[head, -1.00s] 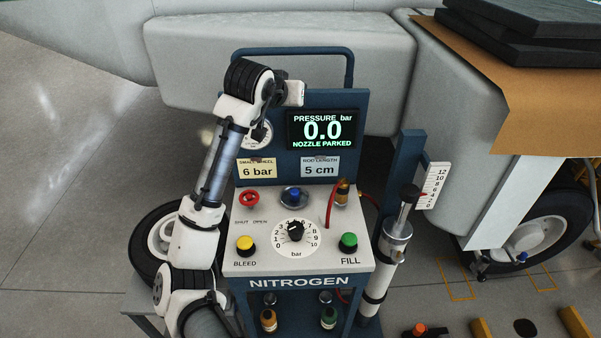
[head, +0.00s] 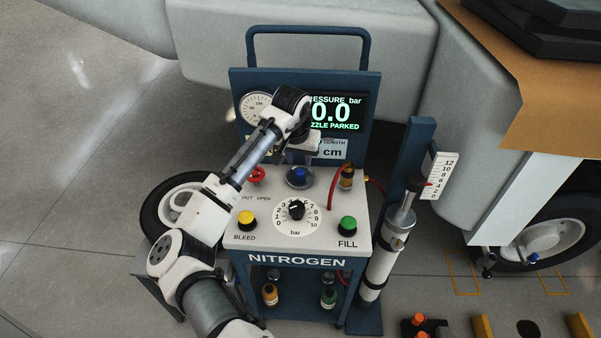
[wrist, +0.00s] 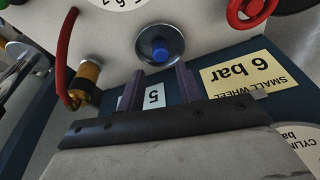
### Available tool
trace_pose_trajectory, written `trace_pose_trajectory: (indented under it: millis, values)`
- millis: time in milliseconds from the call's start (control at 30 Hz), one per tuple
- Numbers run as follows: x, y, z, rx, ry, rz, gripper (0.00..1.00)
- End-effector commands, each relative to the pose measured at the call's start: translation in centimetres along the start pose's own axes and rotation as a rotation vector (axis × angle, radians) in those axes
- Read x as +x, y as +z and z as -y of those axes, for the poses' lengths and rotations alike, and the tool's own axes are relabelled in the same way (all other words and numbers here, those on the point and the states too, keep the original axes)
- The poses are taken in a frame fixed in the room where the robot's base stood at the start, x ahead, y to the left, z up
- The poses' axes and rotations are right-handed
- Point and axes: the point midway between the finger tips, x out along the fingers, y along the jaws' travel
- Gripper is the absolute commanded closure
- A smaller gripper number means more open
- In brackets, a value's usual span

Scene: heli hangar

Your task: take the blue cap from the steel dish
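The blue cap (head: 300,173) sits in the round steel dish (head: 290,183) on the top panel of the nitrogen cart. In the wrist view the blue cap (wrist: 162,49) lies in the middle of the steel dish (wrist: 145,40), with nothing covering it. My gripper (head: 300,157) is just behind and above the dish in the head view. In the wrist view my gripper (wrist: 160,75) shows two purple fingers spread apart, with nothing between them. The fingertips are close to the dish's near rim, and I cannot tell the exact height above it.
A red valve wheel (head: 256,175) is left of the dish. A brass nozzle (head: 347,177) with a red hose stands to its right. The pressure dial (head: 296,211), yellow button (head: 246,218) and green button (head: 348,225) are in front. The upright display panel (head: 372,90) rises behind.

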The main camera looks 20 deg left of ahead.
Motion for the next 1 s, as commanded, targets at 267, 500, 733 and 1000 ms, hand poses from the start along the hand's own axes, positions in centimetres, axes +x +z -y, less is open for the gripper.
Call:
trace_pose_trajectory:
  millis: [267, 500, 733, 1000]
  values:
    - [2.1, 0.0, 0.1, -0.001, -0.001, 0.002, 0.65]
    - [5.5, 0.1, 0.2, 0.000, -0.001, 0.001, 0.65]
    - [6.2, 0.1, 0.2, 0.000, 0.000, -0.002, 0.65]
    - [6.1, 0.1, 0.2, 0.000, 0.000, -0.001, 0.91]
